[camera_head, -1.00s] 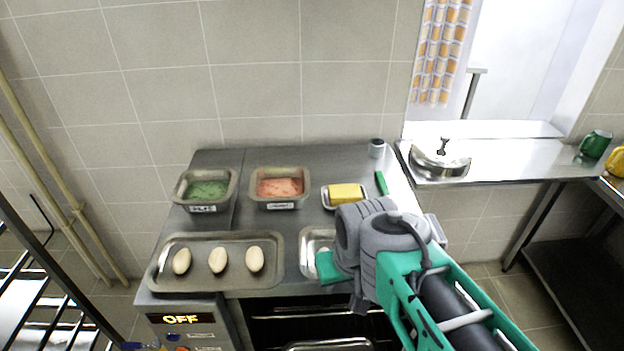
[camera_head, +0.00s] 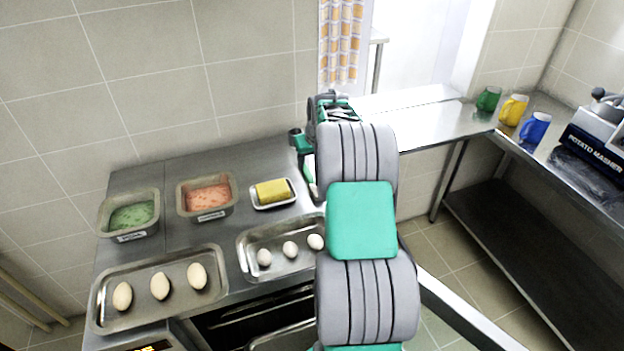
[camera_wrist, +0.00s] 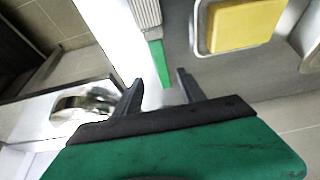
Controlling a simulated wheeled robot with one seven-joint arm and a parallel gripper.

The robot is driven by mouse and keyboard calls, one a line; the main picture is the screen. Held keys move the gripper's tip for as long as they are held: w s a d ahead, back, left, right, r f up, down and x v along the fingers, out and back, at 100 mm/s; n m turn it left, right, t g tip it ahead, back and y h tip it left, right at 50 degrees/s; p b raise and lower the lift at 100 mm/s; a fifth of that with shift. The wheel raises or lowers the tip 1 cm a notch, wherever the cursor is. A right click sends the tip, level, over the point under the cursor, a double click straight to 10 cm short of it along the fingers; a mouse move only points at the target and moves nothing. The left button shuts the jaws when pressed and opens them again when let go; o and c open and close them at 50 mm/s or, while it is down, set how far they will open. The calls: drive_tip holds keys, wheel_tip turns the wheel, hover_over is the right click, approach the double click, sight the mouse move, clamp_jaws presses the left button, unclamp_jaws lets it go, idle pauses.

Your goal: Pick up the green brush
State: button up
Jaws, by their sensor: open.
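The green brush (camera_wrist: 159,62) lies on the steel worktop in the wrist view, its green handle toward me and a ribbed pale grey part at the far end. My gripper (camera_wrist: 159,78) is open and empty. The end of the handle shows between its two dark fingertips; I cannot tell whether they touch it or how far above the worktop they are. In the head view my arm hides most of the brush and my fingertips.
A yellow block in a small tray (camera_head: 289,200) lies beside the brush. Food pans (camera_head: 158,232) and trays of pale oval items (camera_head: 218,300) fill the left worktop. Mugs (camera_head: 489,98) stand at the right.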

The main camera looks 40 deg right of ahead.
sight(307, 171)
drive_tip(key=p+x, duration=0.2)
drive_tip(key=x, duration=0.3)
drive_tip(key=shift+w+f, duration=0.2)
drive_tip(key=shift+f, duration=0.15)
drive_tip(key=shift+a, duration=0.1)
clamp_jaws()
